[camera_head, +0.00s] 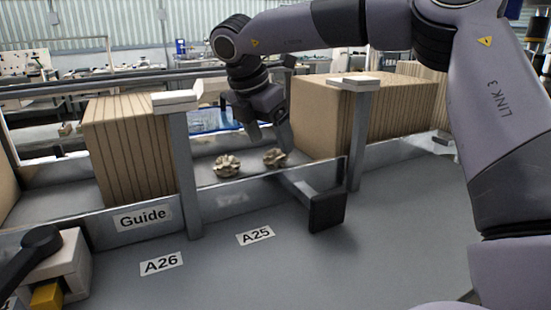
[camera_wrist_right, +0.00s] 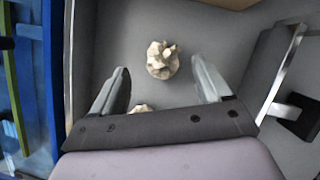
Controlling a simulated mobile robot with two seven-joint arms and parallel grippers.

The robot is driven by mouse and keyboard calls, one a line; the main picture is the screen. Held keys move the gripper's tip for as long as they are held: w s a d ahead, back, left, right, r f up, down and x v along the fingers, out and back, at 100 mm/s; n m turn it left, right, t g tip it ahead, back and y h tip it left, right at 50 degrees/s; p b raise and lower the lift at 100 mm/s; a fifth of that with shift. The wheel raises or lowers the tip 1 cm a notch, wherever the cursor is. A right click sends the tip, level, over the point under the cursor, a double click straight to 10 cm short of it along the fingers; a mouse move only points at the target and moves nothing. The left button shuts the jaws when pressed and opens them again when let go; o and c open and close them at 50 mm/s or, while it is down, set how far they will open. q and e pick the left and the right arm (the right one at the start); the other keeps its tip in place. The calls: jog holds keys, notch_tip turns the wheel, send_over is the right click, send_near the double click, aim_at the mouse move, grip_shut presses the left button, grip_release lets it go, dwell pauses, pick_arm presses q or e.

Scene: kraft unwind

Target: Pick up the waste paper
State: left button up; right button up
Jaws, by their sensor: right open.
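Two crumpled balls of beige waste paper lie on the grey channel floor between the cardboard stacks in the head view: a left ball (camera_head: 228,166) and a right ball (camera_head: 275,158). My right gripper (camera_head: 270,138) is open and empty, pointing down above the right ball. In the right wrist view one paper ball (camera_wrist_right: 162,60) shows between the spread fingertips, apart from both fingers. A second paper ball (camera_wrist_right: 140,108) is mostly hidden behind the gripper body. My left gripper is not in view.
Cardboard stacks stand left (camera_head: 128,145) and right (camera_head: 395,105) of the channel. A low metal rail (camera_head: 235,195) with a "Guide" label runs along its front, with upright posts (camera_head: 182,170) and a black-ended bar (camera_head: 328,208) sticking forward. A blue item (camera_head: 212,118) lies behind.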

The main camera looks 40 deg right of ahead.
aim_at(275, 150)
jog(key=x, duration=0.3)
jog(key=shift+s+d+f+p, duration=0.1)
jog(key=shift+s+f+p, duration=0.05)
jog(key=shift+f+p, duration=0.2)
jog(key=c, duration=1.1)
jog(key=shift+r, duration=0.2)
